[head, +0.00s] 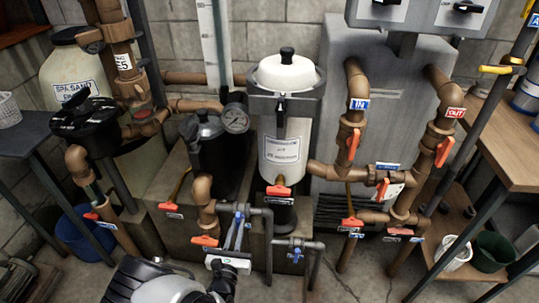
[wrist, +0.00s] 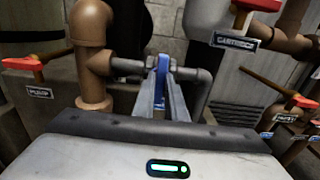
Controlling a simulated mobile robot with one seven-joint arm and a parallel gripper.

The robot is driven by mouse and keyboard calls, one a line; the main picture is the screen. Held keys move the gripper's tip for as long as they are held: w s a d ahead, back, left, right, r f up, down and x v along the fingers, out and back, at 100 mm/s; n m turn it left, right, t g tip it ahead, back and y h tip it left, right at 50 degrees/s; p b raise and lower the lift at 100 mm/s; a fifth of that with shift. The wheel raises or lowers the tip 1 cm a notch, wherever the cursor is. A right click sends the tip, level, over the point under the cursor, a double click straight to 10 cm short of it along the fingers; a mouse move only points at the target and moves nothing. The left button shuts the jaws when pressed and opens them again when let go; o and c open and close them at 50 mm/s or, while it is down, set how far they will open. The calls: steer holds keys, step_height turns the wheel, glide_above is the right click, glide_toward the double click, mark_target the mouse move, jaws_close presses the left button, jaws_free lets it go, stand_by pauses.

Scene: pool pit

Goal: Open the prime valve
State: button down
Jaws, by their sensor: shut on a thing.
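A blue valve handle (head: 239,229) sits on a thin grey pipe, right of the brown pipe elbow at lower centre. In the wrist view the blue handle (wrist: 161,78) stands upright between my fingers, across the grey pipe (wrist: 128,66). I see no readable prime label on it. My gripper (head: 238,238) is shut on this handle, and its two grey fingers (wrist: 163,97) hide part of it. A second small blue valve handle (head: 297,255) is on a lower grey pipe to the right, apart from my gripper.
Red-handled valves surround the spot: PUMP (wrist: 23,64) at left, one labelled CARTRIDGE (wrist: 236,41) at upper right, and others at right (wrist: 289,95). The white filter canister (head: 286,140) stands behind. A wooden bench (head: 502,135) is at right, a blue bucket (head: 82,232) at left.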

stand_by(0.3)
steer(key=n+b, duration=0.1)
steer(key=n, duration=0.2)
steer(key=shift+f, duration=0.1)
steer(key=n+b, duration=0.1)
steer(key=n, duration=0.4)
steer(key=shift+n, duration=0.4)
steer(key=n, duration=0.5)
steer(key=shift+b, duration=0.3)
steer(key=n, duration=0.4)
steer(key=shift+n, duration=0.4)
steer(key=c, duration=1.7)
jaws_free()
